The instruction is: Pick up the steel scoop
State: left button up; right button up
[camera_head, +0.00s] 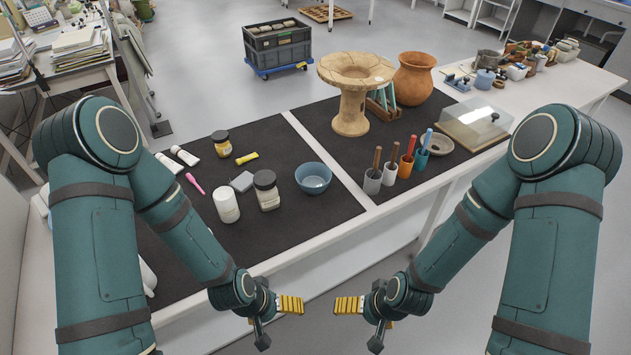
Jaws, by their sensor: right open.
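I cannot make out a steel scoop for certain. Several upright holders stand at the front of the right mat: a grey cup (372,182), a white cup (389,174), an orange cup (405,167) and a blue cup (420,159). Handled tools stand in them, and their lower ends are hidden. My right gripper (357,308) is open and empty, in front of the table's near edge and below the cups in the picture. My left gripper (282,308) faces it from the left, apart from it, and looks open and empty.
The left mat (285,150) holds a blue bowl (313,178), jars (266,190), tubes and a white bottle (227,204).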

aim_at(379, 149)
jog(key=i+l, duration=0.15)
jog(key=l, duration=0.2)
jog(key=i+l, duration=0.1)
jog(key=l, duration=0.25)
jog(key=i+l, duration=0.15)
jog(key=l, duration=0.25)
jog(key=i+l, duration=0.1)
jog(key=l, duration=0.25)
jog(key=l+u, duration=0.15)
jog(key=u, duration=0.2)
jog(key=i+l+u, duration=0.1)
jog(key=u, duration=0.2)
jog(key=l+u, duration=0.2)
jog(key=u, duration=0.15)
